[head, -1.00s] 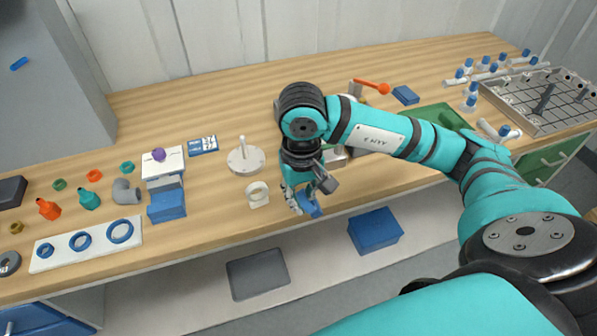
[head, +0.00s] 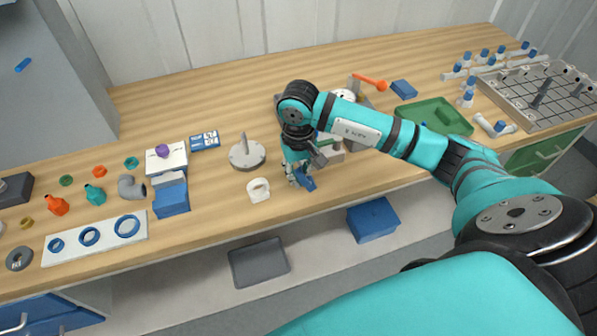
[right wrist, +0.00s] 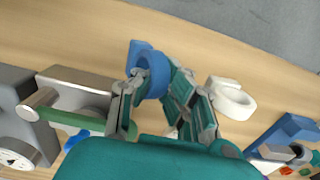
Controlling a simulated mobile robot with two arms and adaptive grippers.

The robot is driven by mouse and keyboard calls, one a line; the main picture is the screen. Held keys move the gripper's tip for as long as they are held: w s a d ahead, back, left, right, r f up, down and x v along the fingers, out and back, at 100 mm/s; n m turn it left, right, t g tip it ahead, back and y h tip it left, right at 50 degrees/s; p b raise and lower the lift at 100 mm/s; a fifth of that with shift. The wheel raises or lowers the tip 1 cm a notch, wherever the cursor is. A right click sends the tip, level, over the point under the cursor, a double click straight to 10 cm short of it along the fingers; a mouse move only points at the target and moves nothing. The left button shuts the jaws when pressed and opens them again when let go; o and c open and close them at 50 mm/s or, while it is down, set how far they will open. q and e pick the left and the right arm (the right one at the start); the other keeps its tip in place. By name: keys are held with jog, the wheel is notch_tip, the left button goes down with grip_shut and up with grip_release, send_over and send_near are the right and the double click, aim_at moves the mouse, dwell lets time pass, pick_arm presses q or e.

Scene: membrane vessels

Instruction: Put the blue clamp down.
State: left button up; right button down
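The blue clamp (head: 307,184) is at the fingertips of my right gripper (head: 300,179), near the front edge of the bench. In the right wrist view the clamp's ring and flat foot (right wrist: 153,75) sit between the two fingertips of the right gripper (right wrist: 152,84), which close in on it from both sides. Whether the foot touches the bench top is hard to tell. A similar white clamp (head: 259,190) stands on the bench just left of the gripper; it also shows in the right wrist view (right wrist: 230,98). My left gripper is not in view.
A grey device with a green bar (right wrist: 75,100) stands close beside the gripper. A round plate with a post (head: 247,155) and a blue block (head: 171,198) are to the left. A green tray (head: 436,117) lies right. Bare bench (head: 222,207) shows left of the white clamp.

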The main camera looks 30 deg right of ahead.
aim_at(298, 172)
jog(key=shift+f, duration=0.25)
jog(key=c, duration=1.5)
grip_release()
jog(key=shift+r, duration=0.1)
jog(key=shift+r, duration=0.25)
jog(key=shift+w+r, duration=0.1)
jog(key=shift+r, duration=0.25)
notch_tip(298, 172, up, 11)
jog(key=b, duration=0.3)
